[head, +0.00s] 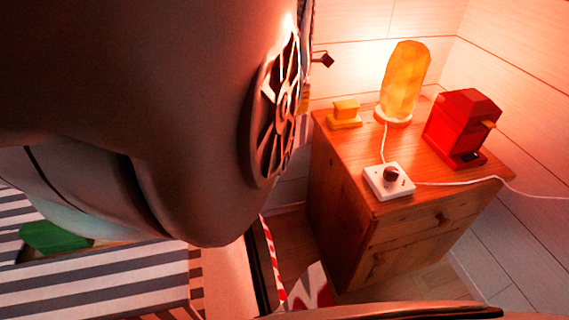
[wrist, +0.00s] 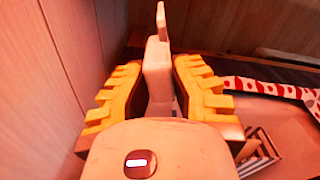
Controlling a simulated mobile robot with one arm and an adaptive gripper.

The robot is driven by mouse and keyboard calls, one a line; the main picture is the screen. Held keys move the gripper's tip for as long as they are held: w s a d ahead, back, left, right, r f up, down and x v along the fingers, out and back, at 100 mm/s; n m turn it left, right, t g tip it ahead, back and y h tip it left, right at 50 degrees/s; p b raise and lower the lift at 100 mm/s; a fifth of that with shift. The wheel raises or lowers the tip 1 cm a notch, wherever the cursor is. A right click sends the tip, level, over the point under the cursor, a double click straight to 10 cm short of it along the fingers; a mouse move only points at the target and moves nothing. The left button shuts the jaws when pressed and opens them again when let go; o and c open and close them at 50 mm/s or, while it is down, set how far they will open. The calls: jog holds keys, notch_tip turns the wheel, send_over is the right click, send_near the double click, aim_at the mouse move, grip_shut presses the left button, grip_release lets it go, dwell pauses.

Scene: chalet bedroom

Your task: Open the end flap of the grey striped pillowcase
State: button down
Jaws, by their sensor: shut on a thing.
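Grey-and-white striped cloth (head: 130,275) lies at the lower left of the head view, partly covered by my arm. I cannot tell whether it is the pillowcase or other bedding, and no end flap can be made out. A small striped patch (wrist: 262,148) shows at the lower right of the wrist view. My gripper (wrist: 158,85), with yellow ridged fingers, is shut on a pale upright piece (wrist: 157,62) with a thin prong on top. I cannot tell what this piece is. It appears apart from the striped patch. My arm hides most of the gripper in the head view.
A wooden nightstand (head: 345,225) at the right holds a glowing lamp (head: 405,80), a red machine (head: 462,128), a white box with a knob (head: 388,181) and a yellow block (head: 345,112). A green item (head: 55,236) lies by the stripes. A plank wall (wrist: 45,80) is close left of the gripper.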

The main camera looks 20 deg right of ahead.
jog(key=c, duration=0.8)
grip_release()
jog(key=shift+w+a, duration=0.1)
jog(key=shift+a, duration=0.25)
jog(key=shift+r, duration=0.1)
notch_tip(320, 180, up, 12)
jog(key=shift+d+f, duration=0.1)
